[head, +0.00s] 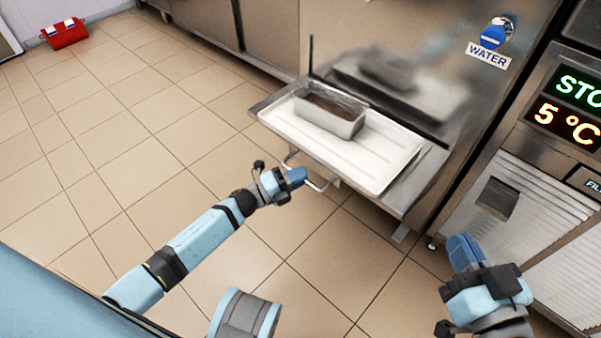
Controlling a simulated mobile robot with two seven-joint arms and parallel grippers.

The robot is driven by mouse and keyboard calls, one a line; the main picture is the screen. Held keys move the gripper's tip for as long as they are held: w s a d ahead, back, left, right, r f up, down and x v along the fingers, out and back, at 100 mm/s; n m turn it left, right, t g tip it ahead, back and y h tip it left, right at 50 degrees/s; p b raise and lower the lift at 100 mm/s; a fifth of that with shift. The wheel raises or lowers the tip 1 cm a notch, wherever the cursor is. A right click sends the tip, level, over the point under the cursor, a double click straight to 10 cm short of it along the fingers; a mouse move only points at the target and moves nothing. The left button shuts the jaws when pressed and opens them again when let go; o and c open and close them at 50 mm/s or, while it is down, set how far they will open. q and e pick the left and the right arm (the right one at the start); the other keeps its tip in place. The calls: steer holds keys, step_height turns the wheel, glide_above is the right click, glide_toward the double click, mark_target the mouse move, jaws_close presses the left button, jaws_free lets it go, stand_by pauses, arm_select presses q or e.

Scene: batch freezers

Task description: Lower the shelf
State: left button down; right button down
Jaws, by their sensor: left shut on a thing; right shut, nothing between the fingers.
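The metal shelf (262,107) sticks out from the front of a steel machine, and looks roughly level. A white tray (379,178) lies on it, with a steel pan (331,119) of dark contents standing on the tray. A thin wire handle (318,185) hangs at the shelf's front edge. My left gripper (295,176) is shut on this handle, just below and in front of the shelf; its fingers hide part of the handle. My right gripper (462,250) is shut and empty, apart from the shelf, at the lower right.
The steel machine (440,60) with a blue water knob (493,36) stands behind the shelf. A cabinet with a lit display (568,105) and a ribbed front (520,190) stands at the right. Open tiled floor (110,130) lies to the left. A red box (64,33) is far off at the upper left.

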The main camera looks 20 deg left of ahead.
arm_select(q)
steer(key=shift+s+f, duration=0.1)
steer(key=shift+f, duration=0.2)
steer(key=c, duration=1.2)
jaws_free()
steer(key=shift+a, duration=0.1)
steer(key=p+v, duration=0.3)
steer(key=v, duration=1)
steer(key=shift+s+a, duration=0.2)
steer(key=shift+s, duration=0.05)
arm_select(e)
steer(key=shift+s+a+r+m, duration=0.15)
steer(key=shift+s+r+m, duration=0.1)
steer(key=shift+r+m, duration=0.2)
steer(key=shift+s+a+r+m, duration=0.1)
steer(key=shift+s+r+m, duration=0.1)
steer(key=shift+r+m, duration=0.2)
